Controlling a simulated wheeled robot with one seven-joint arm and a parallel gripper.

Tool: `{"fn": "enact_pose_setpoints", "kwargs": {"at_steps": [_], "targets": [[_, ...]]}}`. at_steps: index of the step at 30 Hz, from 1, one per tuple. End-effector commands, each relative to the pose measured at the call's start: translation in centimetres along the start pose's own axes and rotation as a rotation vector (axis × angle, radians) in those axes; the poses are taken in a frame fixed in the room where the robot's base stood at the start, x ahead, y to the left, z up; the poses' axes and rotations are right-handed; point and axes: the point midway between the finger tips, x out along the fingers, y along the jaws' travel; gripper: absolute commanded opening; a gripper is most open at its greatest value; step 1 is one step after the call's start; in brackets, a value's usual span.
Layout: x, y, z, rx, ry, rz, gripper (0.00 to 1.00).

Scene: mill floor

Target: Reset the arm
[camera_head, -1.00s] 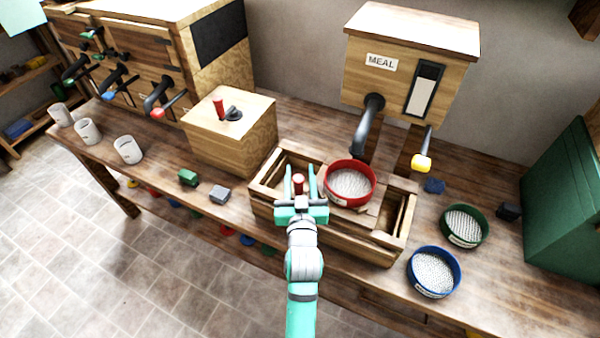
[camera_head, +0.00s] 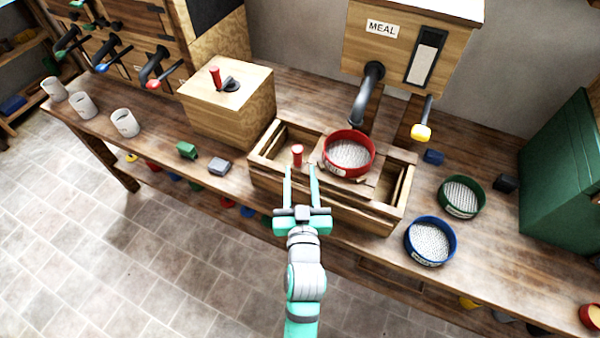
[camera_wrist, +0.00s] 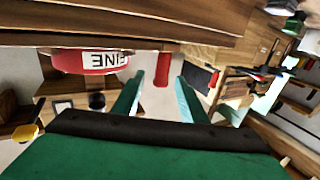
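My gripper (camera_head: 301,182) is open and empty, with its two teal fingers apart. In the head view it is in front of the wooden box frame (camera_head: 345,212) on the bench. A red peg (camera_head: 297,156) stands on the frame just beyond the fingertips, and no finger touches it that I can see. In the wrist view the fingers (camera_wrist: 157,92) point toward the red peg (camera_wrist: 162,68). A red sieve (camera_head: 349,155) sits on the frame to the right of the peg. It also shows in the wrist view with its FINE label (camera_wrist: 88,62).
A MEAL hopper (camera_head: 408,45) with a dark spout stands behind the frame. A green sieve (camera_head: 461,197) and a blue sieve (camera_head: 430,242) lie to the right. A wooden box with a crank (camera_head: 228,105) and white cups (camera_head: 84,106) are left. Open floor lies in front.

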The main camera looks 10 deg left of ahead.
Motion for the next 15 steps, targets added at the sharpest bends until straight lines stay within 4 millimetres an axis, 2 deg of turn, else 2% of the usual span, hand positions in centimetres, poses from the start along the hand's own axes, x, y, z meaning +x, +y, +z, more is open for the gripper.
{"fn": "enact_pose_setpoints", "kwargs": {"at_steps": [12, 15], "targets": [[-0.02, 0.13, 0.06, 0.000, -0.001, 0.003, 0.39], [-0.64, 0.30, 0.68, 0.004, -0.009, 0.010, 0.39]]}}
